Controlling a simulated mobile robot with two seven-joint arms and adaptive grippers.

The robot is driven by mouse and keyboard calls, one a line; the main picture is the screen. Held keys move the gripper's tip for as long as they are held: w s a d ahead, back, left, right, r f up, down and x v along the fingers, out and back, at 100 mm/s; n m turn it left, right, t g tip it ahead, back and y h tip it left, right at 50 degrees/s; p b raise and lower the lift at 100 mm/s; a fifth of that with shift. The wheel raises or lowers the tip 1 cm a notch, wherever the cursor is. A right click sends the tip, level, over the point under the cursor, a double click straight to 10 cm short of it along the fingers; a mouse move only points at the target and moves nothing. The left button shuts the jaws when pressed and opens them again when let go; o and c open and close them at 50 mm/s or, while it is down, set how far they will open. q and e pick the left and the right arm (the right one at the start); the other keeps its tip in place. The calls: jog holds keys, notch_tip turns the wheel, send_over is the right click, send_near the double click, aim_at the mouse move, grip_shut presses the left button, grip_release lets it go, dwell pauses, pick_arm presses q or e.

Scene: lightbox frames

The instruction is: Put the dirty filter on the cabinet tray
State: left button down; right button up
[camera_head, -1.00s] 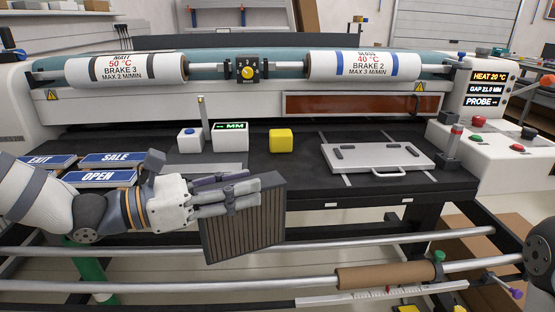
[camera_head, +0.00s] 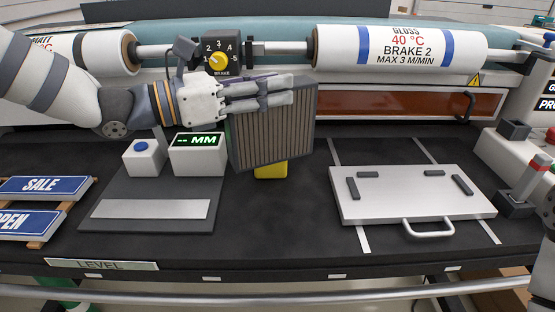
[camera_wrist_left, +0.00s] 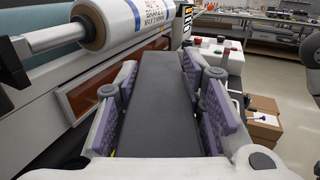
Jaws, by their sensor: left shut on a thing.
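The filter (camera_head: 272,128), a dark-framed block with brown pleats, is held upright above the black bed of the machine. My left gripper (camera_head: 284,91) is shut on its upper part. In the left wrist view the filter's dark grey side (camera_wrist_left: 158,105) lies between the purple finger pads of my left gripper (camera_wrist_left: 165,95). A silver panel (camera_head: 410,196) with a front handle and dark strips lies flat on the bed to the right; I cannot tell whether it belongs to the cabinet. No tray plainly marked as the cabinet's shows. My right gripper is not in view.
A yellow block (camera_head: 271,171) is partly hidden behind the filter. A display box (camera_head: 197,155) and a blue-button box (camera_head: 143,158) stand left of it. SALE (camera_head: 45,188) and OPEN signs lie farther left. The white rollers (camera_head: 400,48) are behind. The bed's front middle is clear.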

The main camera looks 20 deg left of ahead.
aim_at(267, 134)
pick_arm(q)
jog(key=f, duration=0.5)
jog(key=f+b, duration=0.1)
jog(key=f, duration=0.2)
jog(key=shift+s+f, duration=0.2)
jog(key=shift+s, duration=0.2)
jog(key=shift+r, duration=0.15)
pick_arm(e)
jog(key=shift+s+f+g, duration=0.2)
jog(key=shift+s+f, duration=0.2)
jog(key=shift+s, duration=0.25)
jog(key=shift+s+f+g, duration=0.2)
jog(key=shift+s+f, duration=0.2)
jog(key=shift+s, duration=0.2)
pick_arm(q)
jog(key=c, duration=1.1)
grip_release()
jog(key=shift+o, duration=0.2)
